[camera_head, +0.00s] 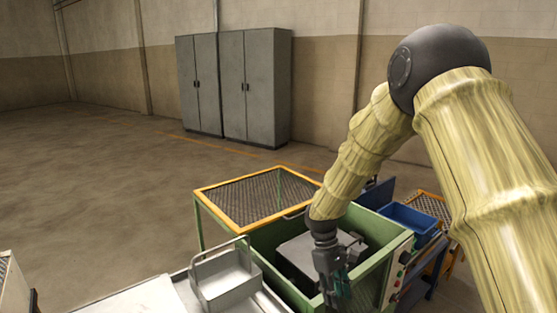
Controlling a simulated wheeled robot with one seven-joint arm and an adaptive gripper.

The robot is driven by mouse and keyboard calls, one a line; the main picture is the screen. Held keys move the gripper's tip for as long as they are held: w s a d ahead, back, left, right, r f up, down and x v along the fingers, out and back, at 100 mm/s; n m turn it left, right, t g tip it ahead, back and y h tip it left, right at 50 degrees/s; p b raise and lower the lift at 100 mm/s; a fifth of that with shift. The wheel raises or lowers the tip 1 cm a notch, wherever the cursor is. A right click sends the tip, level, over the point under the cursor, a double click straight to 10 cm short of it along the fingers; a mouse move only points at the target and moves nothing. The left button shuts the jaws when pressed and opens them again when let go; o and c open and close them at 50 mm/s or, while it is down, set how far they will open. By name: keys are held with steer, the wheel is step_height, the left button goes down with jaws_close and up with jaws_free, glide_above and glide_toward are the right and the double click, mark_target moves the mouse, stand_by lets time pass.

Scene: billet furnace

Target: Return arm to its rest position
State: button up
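My arm, in a yellowish sleeve with a dark elbow joint, enters from the right side of the head view. It bends at the upper right and reaches down to the lower middle. My gripper (332,290) is dark grey and points downward over the front part of the green-framed machine (262,240). A teal patch shows beside its fingers; I cannot tell whether it belongs to the gripper or to something else. The fingertips are small and close to the bottom edge, so their opening is unclear.
A grey metal tray with a handle (226,280) stands left of my gripper. An orange-framed mesh panel (255,200) lies behind it. A blue bin (408,219) is to the right, beyond the control buttons (402,262). Grey cabinets (235,85) stand by the back wall. The floor at left is clear.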

steer(key=s+f+m+t+y, duration=0.1)
steer(key=s+f+m+y, duration=0.1)
steer(key=s+f, duration=0.8)
steer(key=s+f+m+y, duration=0.1)
steer(key=s+f, duration=0.5)
steer(key=f, duration=0.7)
steer(key=s+d+f+m+t, duration=0.1)
steer(key=s+d+f+m, duration=0.1)
steer(key=s, duration=0.9)
steer(key=s+d+f+m+t, duration=0.1)
steer(key=s+d+f+m, duration=0.2)
steer(key=s, duration=0.9)
steer(key=shift+s+d+f+t, duration=0.25)
steer(key=shift+d+f+t, duration=0.05)
steer(key=shift+d+f, duration=0.55)
steer(key=shift+a, duration=0.1)
steer(key=shift+c, duration=0.2)
